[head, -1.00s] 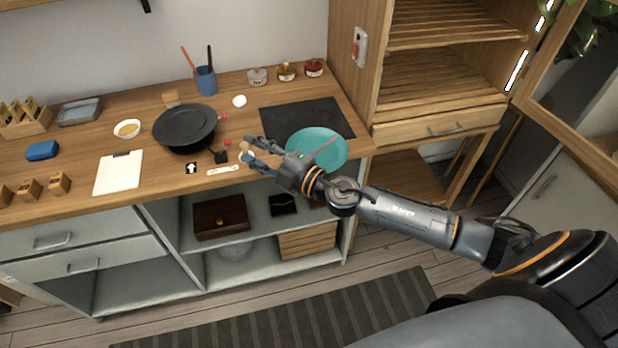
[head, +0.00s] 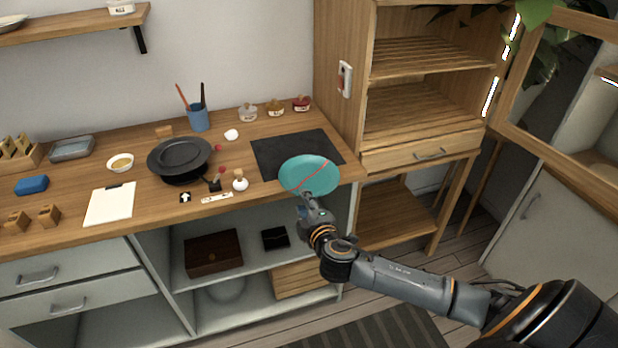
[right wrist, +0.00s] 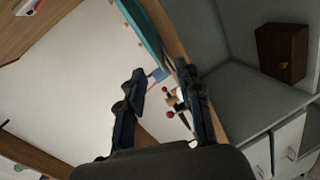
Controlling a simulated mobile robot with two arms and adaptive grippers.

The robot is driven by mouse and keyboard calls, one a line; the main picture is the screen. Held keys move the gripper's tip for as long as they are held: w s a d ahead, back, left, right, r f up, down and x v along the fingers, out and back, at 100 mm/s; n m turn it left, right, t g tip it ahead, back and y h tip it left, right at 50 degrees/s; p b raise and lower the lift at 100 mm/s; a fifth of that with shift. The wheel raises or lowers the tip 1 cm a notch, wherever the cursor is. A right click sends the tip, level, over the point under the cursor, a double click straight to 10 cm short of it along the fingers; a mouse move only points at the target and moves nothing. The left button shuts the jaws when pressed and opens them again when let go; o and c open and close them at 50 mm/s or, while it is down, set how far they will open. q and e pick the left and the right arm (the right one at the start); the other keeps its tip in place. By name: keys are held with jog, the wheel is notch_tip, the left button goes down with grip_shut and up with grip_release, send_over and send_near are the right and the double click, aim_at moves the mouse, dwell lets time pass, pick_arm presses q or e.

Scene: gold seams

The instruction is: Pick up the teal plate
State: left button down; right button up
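My right gripper (head: 308,200) is at the plate's near edge, in front of the counter. I cannot tell whether a finger touches the plate. My left gripper is not in view.
The dark mat (head: 290,146) lies behind the plate. A white bottle with a stopper (head: 240,184) and a dark pan (head: 180,155) stand to the left. Several small jars (head: 274,108) stand at the back. A wooden cabinet (head: 410,150) rises close on the right.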

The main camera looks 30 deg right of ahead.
aim_at(299, 195)
jog(key=shift+p+x, duration=0.45)
jog(key=shift+x, duration=2.5)
jog(key=shift+a+f, duration=0.1)
jog(key=shift+f, duration=0.05)
grip_shut()
